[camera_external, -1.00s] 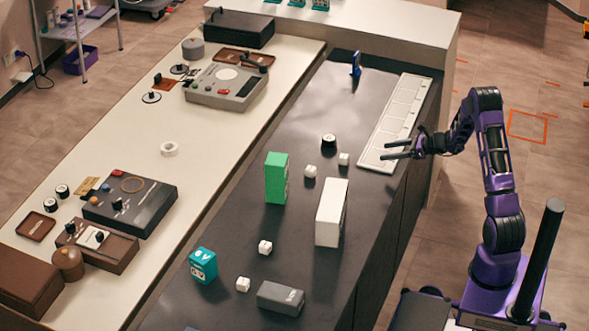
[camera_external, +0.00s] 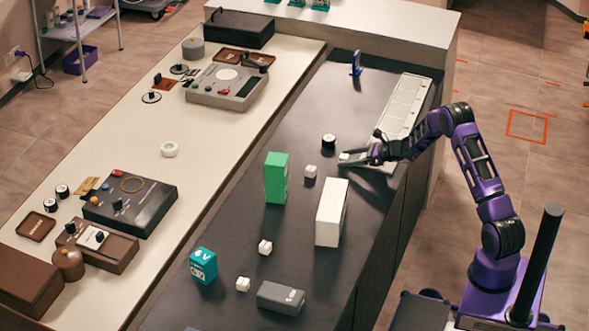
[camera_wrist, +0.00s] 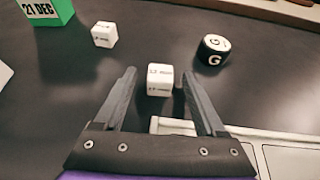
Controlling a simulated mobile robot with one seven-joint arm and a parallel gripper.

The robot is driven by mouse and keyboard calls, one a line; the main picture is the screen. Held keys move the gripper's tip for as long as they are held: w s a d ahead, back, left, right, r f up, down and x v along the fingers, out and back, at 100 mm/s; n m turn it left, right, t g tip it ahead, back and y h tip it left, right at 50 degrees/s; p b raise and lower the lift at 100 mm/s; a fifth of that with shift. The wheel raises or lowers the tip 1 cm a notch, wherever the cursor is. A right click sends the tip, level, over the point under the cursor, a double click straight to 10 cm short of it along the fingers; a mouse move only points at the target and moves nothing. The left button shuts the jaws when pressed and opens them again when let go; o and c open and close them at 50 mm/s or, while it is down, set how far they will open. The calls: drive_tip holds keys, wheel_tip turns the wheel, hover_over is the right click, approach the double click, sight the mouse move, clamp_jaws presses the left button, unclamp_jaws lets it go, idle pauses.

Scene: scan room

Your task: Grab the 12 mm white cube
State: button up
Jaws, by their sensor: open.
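A small white cube (camera_wrist: 159,79) with dark print stands on the dark counter between the tips of my gripper (camera_wrist: 157,74) in the wrist view. Its print seems to begin with "12", but it is too blurred to be sure. My gripper is open, with a finger on each side of the cube and no clear contact. In the external view, my gripper (camera_external: 352,158) is low over the counter at this cube (camera_external: 344,157), which the fingers partly cover. Another white cube (camera_external: 310,171) stands to the left; it also shows in the wrist view (camera_wrist: 103,34).
A black round "G" piece (camera_wrist: 215,49) stands just beyond the right finger. A white tray (camera_external: 408,100) lies behind and right. A green block (camera_external: 276,178), a tall white block (camera_external: 331,213) and further white cubes (camera_external: 265,247) stand on the dark counter (camera_external: 230,222).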

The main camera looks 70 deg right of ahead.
drive_tip(key=shift+w+f, duration=0.1)
drive_tip(key=shift+w, duration=0.15)
clamp_jaws()
idle(0.3)
